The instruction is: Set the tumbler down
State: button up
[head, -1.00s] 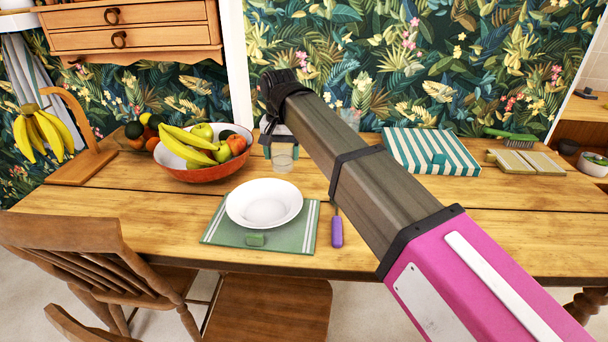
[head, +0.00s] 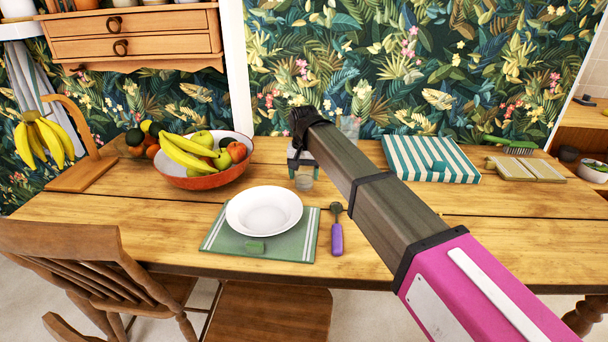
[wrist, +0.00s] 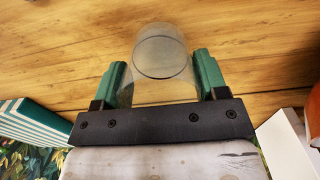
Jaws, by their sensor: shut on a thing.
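The tumbler (head: 304,183) is clear glass. It shows below the end of my arm, behind the plate and to the right of the fruit bowl. In the wrist view the tumbler (wrist: 162,52) lies between two green fingers, with its round rim facing the wood. My gripper (wrist: 160,66) is shut on it; in the head view my gripper (head: 303,165) is partly hidden by my arm. The table (head: 150,225) is bare wood around the tumbler. I cannot tell whether the tumbler touches the tabletop.
A white plate (head: 264,211) sits on a green placemat (head: 290,250), with a purple-handled utensil (head: 337,238) beside it. The fruit bowl (head: 205,180) stands left of the tumbler. A striped cloth (head: 430,160) lies right of my arm. Another clear glass (head: 349,127) shows behind my arm.

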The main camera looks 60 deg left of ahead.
jog(key=shift+f, duration=0.25)
jog(key=shift+f, duration=0.15)
jog(key=o, duration=1)
jog(key=shift+c, duration=0.2)
notch_tip(320, 180, up, 12)
